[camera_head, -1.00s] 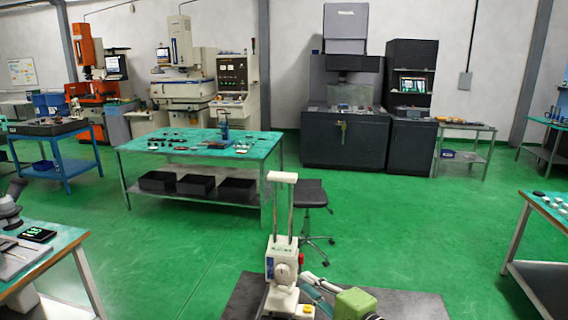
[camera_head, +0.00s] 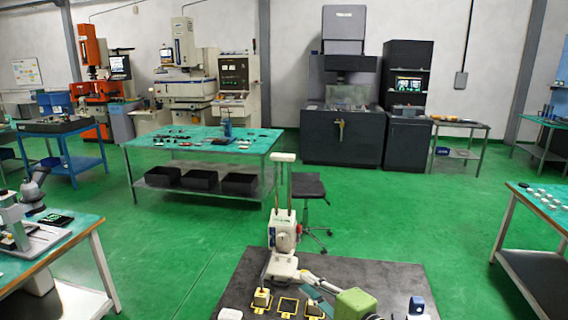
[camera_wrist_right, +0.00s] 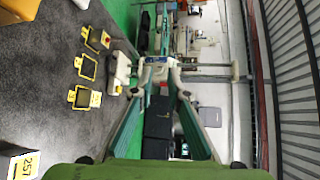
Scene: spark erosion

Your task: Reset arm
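My right gripper (camera_head: 308,280) reaches in from the bottom of the head view, with a green body and teal fingers. In the right wrist view, the two teal fingers (camera_wrist_right: 161,78) stand apart, with a gap between their tips and nothing seen held. Its tips appear close to a white device (camera_head: 284,238) with two upright rods in the head view; I cannot tell whether they touch. My left gripper is not in view.
A dark worktop (camera_head: 385,277) lies in front, with yellow square frames (camera_head: 288,307) and a dark blue object (camera_head: 417,304). A black stool (camera_head: 307,187) stands behind it. Side tables flank left (camera_head: 88,222) and right (camera_head: 510,222). Green floor is open between them.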

